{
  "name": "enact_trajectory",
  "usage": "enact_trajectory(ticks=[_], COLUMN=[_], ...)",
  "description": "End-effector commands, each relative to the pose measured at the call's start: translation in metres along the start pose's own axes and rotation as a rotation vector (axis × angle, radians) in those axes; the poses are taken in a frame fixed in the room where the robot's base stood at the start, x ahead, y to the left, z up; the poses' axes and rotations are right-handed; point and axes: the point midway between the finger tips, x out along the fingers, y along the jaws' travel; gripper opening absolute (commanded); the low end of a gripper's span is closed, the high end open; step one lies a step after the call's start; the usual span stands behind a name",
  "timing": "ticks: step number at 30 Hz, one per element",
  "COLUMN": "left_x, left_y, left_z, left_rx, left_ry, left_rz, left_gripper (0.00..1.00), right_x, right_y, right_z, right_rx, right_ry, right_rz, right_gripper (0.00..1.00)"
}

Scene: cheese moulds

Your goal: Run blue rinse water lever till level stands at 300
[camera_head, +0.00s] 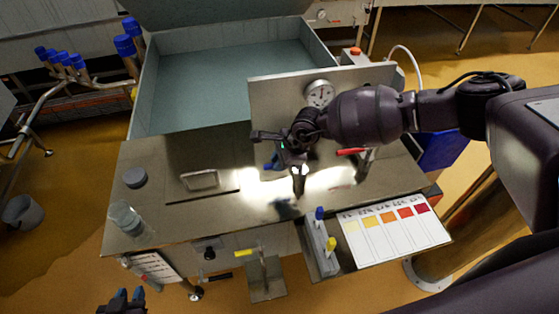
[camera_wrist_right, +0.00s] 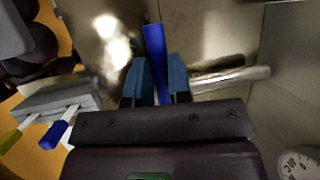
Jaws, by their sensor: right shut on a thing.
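The blue lever (camera_wrist_right: 155,55) shows in the right wrist view as a blue bar between the blue fingertips of my right gripper (camera_wrist_right: 156,82). The gripper is shut on it. In the head view my right gripper (camera_head: 284,163) is over the bench, in front of the upright metal panel, and the lever is mostly hidden by it. A clear beaker (camera_head: 125,218) stands at the bench's front left; its marks and level are too small to read.
A red lever (camera_head: 351,151) is right of my right gripper. A round gauge (camera_head: 320,93) sits on the panel. A colour chart (camera_head: 395,225) and a small rack with blue and yellow handles (camera_head: 322,248) are at the front right. The large vat (camera_head: 225,90) lies behind.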

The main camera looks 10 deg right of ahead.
Motion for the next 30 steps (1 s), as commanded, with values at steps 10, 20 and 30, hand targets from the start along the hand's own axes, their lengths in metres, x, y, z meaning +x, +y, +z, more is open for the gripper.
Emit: enact_trajectory(ticks=[10,20,30], left_x=[0.003,0.018,0.036], left_y=[0.001,0.004,0.008], left_z=[0.006,0.032,0.077], left_rx=[0.000,0.001,0.002], left_ry=[-0.002,-0.009,-0.048], left_rz=[0.000,0.002,0.006], left_gripper=[0.29,0.29,0.29], right_x=[0.001,0.001,-0.005], right_y=[0.002,0.017,0.036], right_z=[0.000,-0.004,-0.011], right_rx=[-0.035,-0.227,-0.519], right_ry=[-0.008,-0.052,-0.116], right_rz=[0.013,0.096,0.221], right_gripper=[0.00,0.00,0.00])
